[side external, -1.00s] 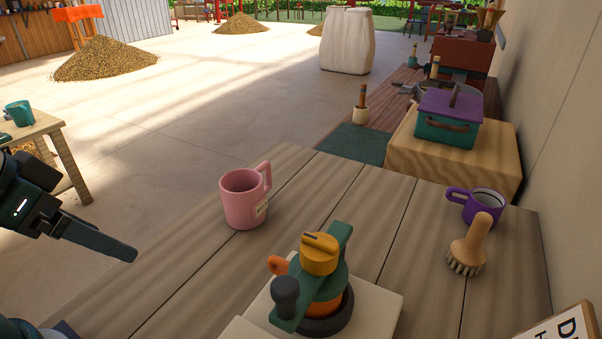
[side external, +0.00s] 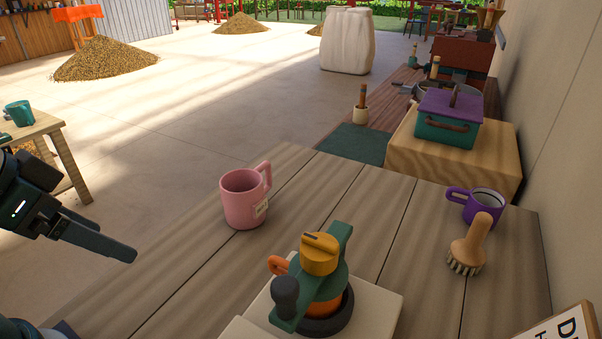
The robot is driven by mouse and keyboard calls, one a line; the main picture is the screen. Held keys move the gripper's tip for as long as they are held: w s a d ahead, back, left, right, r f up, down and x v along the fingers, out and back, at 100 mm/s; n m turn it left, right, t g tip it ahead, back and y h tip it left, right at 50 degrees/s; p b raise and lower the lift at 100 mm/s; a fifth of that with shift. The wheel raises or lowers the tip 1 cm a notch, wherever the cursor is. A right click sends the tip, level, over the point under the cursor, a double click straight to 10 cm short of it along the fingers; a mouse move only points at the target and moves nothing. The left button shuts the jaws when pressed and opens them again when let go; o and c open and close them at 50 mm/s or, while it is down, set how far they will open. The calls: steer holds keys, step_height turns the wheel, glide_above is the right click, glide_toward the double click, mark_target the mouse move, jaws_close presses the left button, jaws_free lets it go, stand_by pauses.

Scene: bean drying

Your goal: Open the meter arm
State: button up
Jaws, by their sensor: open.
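The meter (side external: 318,290) stands on a pale block at the front middle of the table. It has an orange body on a dark ring base. The green meter arm (side external: 341,245) lies across its top, with a yellow-orange knob (side external: 320,254) in the middle and a dark round handle (side external: 285,291) at the near end. An orange part sticks out at the left. My gripper (side external: 128,252) is at the left edge of the view, open and empty, its fingers pointing right. It is well apart from the meter, to its left.
A pink mug (side external: 243,206) stands between my gripper and the meter, farther back. A purple mug (side external: 483,205) and a wooden brush (side external: 469,248) are on the right. A sign (side external: 562,326) stands at the front right corner. The table's left part is clear.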

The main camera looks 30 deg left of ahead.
steer(key=shift+s, duration=0.1)
steer(key=shift+c, duration=1.4)
steer(key=w+d+r+m+g, duration=0.1)
steer(key=w+d+r+m, duration=0.15)
steer(key=r, duration=0.35)
steer(key=w+d+r+m+g, duration=0.1)
steer(key=w+d+r+g, duration=0.1)
steer(key=w+d+r, duration=0.3)
steer(key=m+g, duration=0.3)
steer(key=m, duration=0.3)
glide_above(284, 284)
steer(key=shift+n, duration=0.25)
step_height(284, 284, down, 6)
steer(key=shift+f, duration=2.55)
